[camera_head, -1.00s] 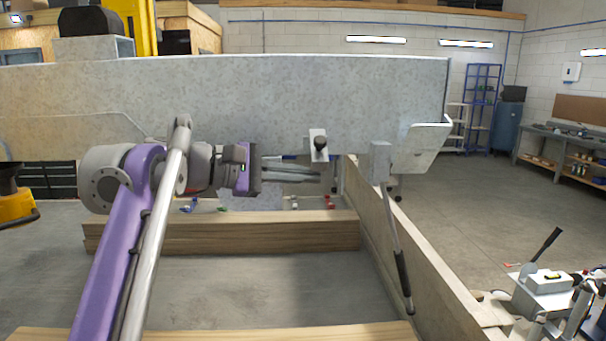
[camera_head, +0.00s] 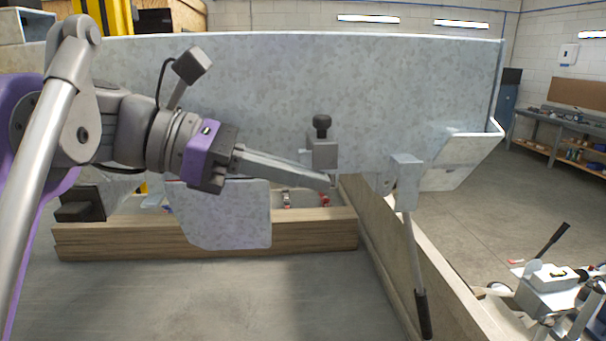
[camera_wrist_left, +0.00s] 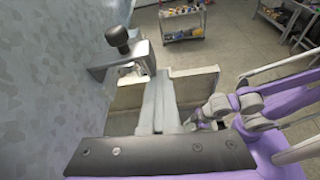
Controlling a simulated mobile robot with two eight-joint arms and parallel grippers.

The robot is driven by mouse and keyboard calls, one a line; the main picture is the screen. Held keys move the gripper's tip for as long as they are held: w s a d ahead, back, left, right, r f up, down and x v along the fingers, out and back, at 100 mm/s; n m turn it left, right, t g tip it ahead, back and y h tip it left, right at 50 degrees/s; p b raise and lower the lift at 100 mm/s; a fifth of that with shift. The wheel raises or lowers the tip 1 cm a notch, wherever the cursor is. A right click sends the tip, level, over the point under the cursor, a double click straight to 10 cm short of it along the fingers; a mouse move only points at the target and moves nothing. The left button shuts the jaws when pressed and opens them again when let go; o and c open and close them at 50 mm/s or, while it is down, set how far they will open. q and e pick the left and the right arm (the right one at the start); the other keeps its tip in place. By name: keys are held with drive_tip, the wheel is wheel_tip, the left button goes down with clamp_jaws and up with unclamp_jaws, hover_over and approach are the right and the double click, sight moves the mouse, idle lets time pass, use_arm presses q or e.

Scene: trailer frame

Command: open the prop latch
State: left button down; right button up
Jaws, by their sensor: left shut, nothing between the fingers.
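A small grey metal latch block (camera_head: 322,153) with a black round knob (camera_head: 322,126) on top sits at the lower edge of the grey speckled panel (camera_head: 400,90). I take it for the prop latch. My left gripper (camera_head: 332,181) points right, its fingers shut and empty, the tips just below the block. I cannot tell whether they touch it. In the left wrist view the latch knob (camera_wrist_left: 117,38) is left of the fingers (camera_wrist_left: 160,95), with its bracket (camera_wrist_left: 125,68) beside the panel. My right gripper is not clearly shown.
Right of the latch, a bracket (camera_head: 404,180) carries a hanging rod with a black grip (camera_head: 423,315). A timber beam (camera_head: 200,238) lies below, with a hanging grey plate (camera_head: 225,215) before it. A side rail (camera_head: 440,265) runs toward the front right.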

use_arm(q)
drive_tip(key=shift+w+r, duration=0.15)
drive_tip(key=shift+r, duration=0.25)
use_arm(e)
drive_tip(key=shift+w+r, duration=0.3)
